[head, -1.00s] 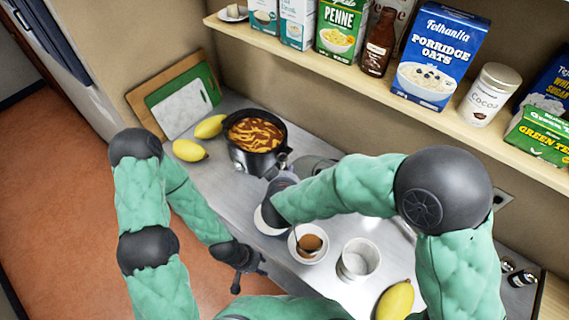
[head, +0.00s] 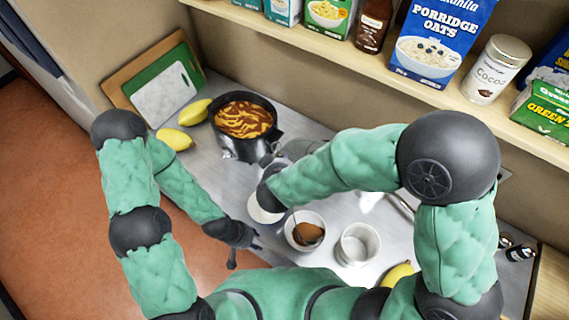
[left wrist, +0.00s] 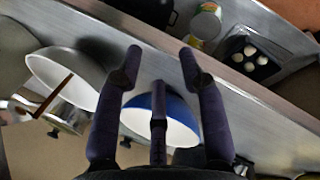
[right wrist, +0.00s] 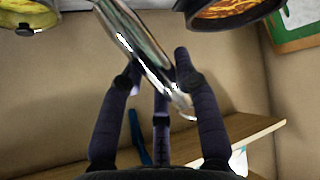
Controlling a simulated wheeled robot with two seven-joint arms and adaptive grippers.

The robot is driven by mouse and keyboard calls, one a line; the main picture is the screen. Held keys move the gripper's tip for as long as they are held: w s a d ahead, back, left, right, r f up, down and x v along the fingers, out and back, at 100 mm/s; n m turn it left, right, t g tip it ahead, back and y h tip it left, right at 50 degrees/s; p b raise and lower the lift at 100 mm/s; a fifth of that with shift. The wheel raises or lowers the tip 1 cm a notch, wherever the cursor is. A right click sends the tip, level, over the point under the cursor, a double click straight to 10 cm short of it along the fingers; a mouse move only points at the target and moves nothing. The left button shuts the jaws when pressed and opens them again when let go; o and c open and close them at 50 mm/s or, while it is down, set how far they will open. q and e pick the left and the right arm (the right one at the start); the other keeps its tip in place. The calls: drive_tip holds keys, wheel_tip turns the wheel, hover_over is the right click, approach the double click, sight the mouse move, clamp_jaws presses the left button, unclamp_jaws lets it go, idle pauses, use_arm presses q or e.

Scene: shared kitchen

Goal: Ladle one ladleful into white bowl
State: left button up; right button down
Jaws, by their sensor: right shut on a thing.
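The black pot (head: 243,120) of orange-brown stew stands by the wall. A white bowl (head: 290,244) stands in front of it, with brown ladle contents (head: 308,234) showing over or in it; I cannot tell whether the ladle touches the bowl. My right gripper is hidden behind its forearm in the head view; in the right wrist view (right wrist: 158,82) it is shut on the shiny ladle handle (right wrist: 135,40). My left gripper (left wrist: 160,58) is open and empty, left of the bowls. In the left wrist view, a brown strip crosses a white bowl (left wrist: 88,66).
A second bowl (head: 262,213) is partly hidden by my right forearm. A white container (head: 358,246) stands right of the ladle. Yellow fruits (head: 175,139) lie by the pot, another (head: 398,274) at front right. A loaded shelf (head: 340,62) overhangs the counter's back.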

drive_tip(key=shift+w+a+f+g+p, duration=0.3)
drive_tip(key=shift+w+f+g+p, duration=0.25)
drive_tip(key=shift+w+f, duration=0.3)
drive_tip(key=shift+w+a+f+g+p, duration=0.25)
drive_tip(key=shift+w+f+g+p, duration=0.3)
drive_tip(key=shift+w+f, duration=0.25)
drive_tip(key=shift+r, duration=0.1)
